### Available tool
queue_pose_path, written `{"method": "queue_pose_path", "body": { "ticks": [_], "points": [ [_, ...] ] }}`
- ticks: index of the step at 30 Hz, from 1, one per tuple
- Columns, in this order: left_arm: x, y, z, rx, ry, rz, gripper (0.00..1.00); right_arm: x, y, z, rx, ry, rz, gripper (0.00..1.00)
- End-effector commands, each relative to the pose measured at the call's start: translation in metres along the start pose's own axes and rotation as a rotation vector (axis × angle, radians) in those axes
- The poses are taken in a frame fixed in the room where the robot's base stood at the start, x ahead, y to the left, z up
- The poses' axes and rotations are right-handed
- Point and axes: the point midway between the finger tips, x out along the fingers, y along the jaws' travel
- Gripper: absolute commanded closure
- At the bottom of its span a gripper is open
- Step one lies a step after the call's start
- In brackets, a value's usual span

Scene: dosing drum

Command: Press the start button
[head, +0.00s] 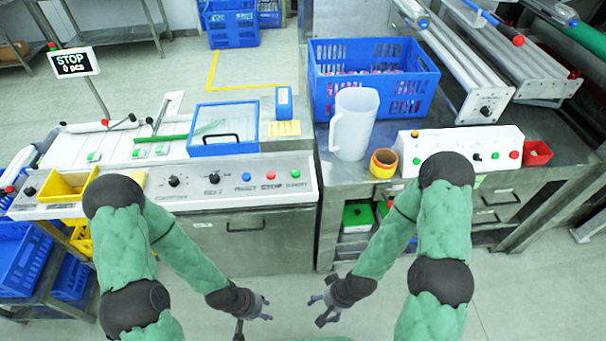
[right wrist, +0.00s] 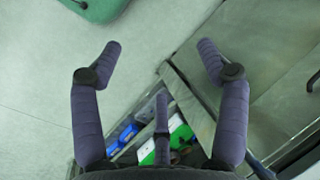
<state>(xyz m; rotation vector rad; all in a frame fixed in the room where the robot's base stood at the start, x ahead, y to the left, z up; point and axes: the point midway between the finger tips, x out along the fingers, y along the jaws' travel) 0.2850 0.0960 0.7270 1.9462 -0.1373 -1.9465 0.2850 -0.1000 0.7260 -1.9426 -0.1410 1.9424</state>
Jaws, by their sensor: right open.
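A white control panel (head: 215,194) fronts the left machine. It bears black knobs, then a blue button (head: 246,176), a red button (head: 270,175) and a green button (head: 295,173) at its right end; the small labels under them are too blurred to read surely. A sign (head: 74,62) reads "STOP" and "0 pcs". My left gripper (head: 254,325) is low in front of the machine, apart from the buttons, its fingers spread and empty. My right gripper (head: 316,309) is also low, open and empty; its spread fingers show in the right wrist view (right wrist: 162,55).
A yellow tray (head: 67,185) sits at left. The floor before the machine is clear.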

Motion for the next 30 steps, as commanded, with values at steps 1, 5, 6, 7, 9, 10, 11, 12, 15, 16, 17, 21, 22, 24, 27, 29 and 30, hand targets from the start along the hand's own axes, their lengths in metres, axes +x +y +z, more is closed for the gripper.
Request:
{"method": "queue_pose_path", "body": {
  "ticks": [1,5,6,7,9,10,11,12,15,16,17,21,22,24,27,29,30],
  "points": [
    [-0.0001,-0.0002,-0.0009,-0.001,0.002,0.000,0.60,0.0002,-0.0003,-0.0002,-0.001,0.000,0.000,0.25],
    [-0.0001,-0.0003,-0.0012,-0.001,0.003,0.000,0.60,0.0002,-0.0003,-0.0003,-0.001,0.000,0.000,0.25],
    [-0.0002,-0.0003,-0.0013,-0.001,0.003,0.000,0.60,0.0003,-0.0004,-0.0003,-0.001,0.000,0.000,0.25],
    [-0.0002,-0.0003,-0.0014,-0.001,0.003,0.000,0.60,0.0002,-0.0004,-0.0003,-0.002,0.000,0.000,0.25],
    [-0.0001,-0.0003,-0.0014,-0.001,0.003,0.000,0.60,0.0003,-0.0004,-0.0003,-0.002,0.000,0.000,0.31],
    [-0.0002,-0.0003,-0.0013,-0.001,0.003,0.000,0.60,0.0003,-0.0004,-0.0003,-0.001,0.000,0.000,0.39],
    [-0.0001,-0.0003,-0.0013,-0.001,0.003,0.000,0.60,0.0003,-0.0003,-0.0003,-0.001,0.000,0.000,0.47],
    [-0.0002,-0.0003,-0.0012,-0.001,0.003,0.000,0.60,0.0003,-0.0003,-0.0002,-0.001,0.000,0.000,0.59],
    [-0.0002,-0.0002,-0.0009,-0.001,0.002,0.000,0.60,0.0002,-0.0002,-0.0002,-0.001,0.000,0.000,0.87],
    [-0.0002,-0.0002,-0.0009,-0.001,0.002,0.000,0.60,0.0002,-0.0002,-0.0002,-0.001,0.000,0.000,0.95],
    [-0.0002,-0.0002,-0.0009,-0.001,0.002,0.000,0.60,0.0002,-0.0002,-0.0002,-0.001,0.000,0.000,1.00],
    [-0.0001,-0.0002,-0.0007,-0.001,0.002,0.000,0.60,0.0002,-0.0002,-0.0001,-0.001,0.000,0.000,1.00],
    [-0.0001,-0.0002,-0.0007,-0.001,0.002,0.000,0.60,0.0002,-0.0002,-0.0001,-0.001,0.000,0.000,1.00],
    [-0.0001,-0.0002,-0.0007,-0.001,0.002,0.000,0.60,0.0002,-0.0002,-0.0001,-0.001,0.000,0.000,1.00],
    [-0.0001,-0.0002,-0.0006,-0.001,0.001,0.000,0.60,0.0001,-0.0002,-0.0001,-0.001,0.000,0.000,1.00],
    [-0.0001,-0.0002,-0.0006,-0.001,0.001,0.000,0.60,0.0001,-0.0002,-0.0001,-0.001,0.000,0.000,1.00],
    [-0.0001,-0.0002,-0.0006,-0.001,0.001,0.000,0.60,0.0001,-0.0002,-0.0001,-0.001,0.000,0.000,1.00]
  ]
}}
